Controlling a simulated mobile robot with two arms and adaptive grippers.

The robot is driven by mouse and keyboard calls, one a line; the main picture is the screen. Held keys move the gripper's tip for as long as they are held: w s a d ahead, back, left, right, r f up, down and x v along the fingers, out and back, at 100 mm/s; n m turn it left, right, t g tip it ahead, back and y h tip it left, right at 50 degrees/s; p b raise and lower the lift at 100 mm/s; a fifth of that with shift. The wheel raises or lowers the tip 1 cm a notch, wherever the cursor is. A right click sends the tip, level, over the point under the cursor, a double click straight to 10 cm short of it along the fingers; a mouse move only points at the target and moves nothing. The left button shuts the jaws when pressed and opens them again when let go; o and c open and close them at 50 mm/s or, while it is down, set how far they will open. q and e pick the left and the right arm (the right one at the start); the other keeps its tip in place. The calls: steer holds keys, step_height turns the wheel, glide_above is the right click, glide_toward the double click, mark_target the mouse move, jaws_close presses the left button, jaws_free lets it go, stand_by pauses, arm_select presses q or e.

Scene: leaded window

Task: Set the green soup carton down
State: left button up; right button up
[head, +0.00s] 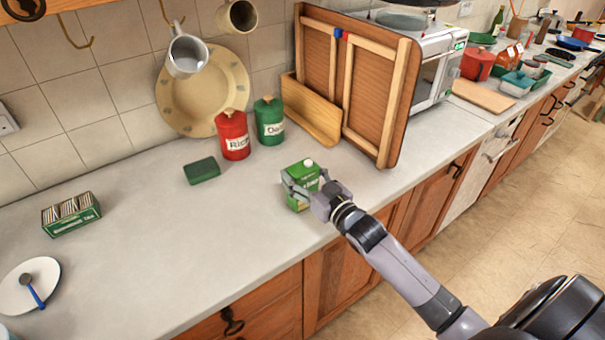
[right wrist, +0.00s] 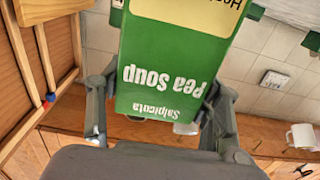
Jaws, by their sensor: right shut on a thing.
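The green soup carton (head: 304,172) is upright over the front part of the grey counter (head: 225,235) in the head view. My right gripper (head: 303,190) is shut on it, with a finger on either side. In the right wrist view the carton (right wrist: 172,50) appears upside down, with "Pea Soup" lettering, between the fingers of my right gripper (right wrist: 162,88). I cannot tell whether its base touches the counter. My left gripper is not in view.
A red canister (head: 233,137), a green canister (head: 269,122) and a dark green sponge (head: 202,170) stand or lie behind and left. A wooden panel (head: 375,90) leans at the back right. The counter left of the carton has clear room.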

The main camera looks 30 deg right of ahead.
steer(key=shift+f, duration=0.1)
steer(key=o, duration=1.3)
steer(key=shift+c, duration=0.2)
steer(key=s+d+b, duration=0.1)
steer(key=s+b, duration=0.1)
steer(key=s, duration=1)
steer(key=shift+d+r, duration=0.2)
steer(key=shift+d, duration=0.15)
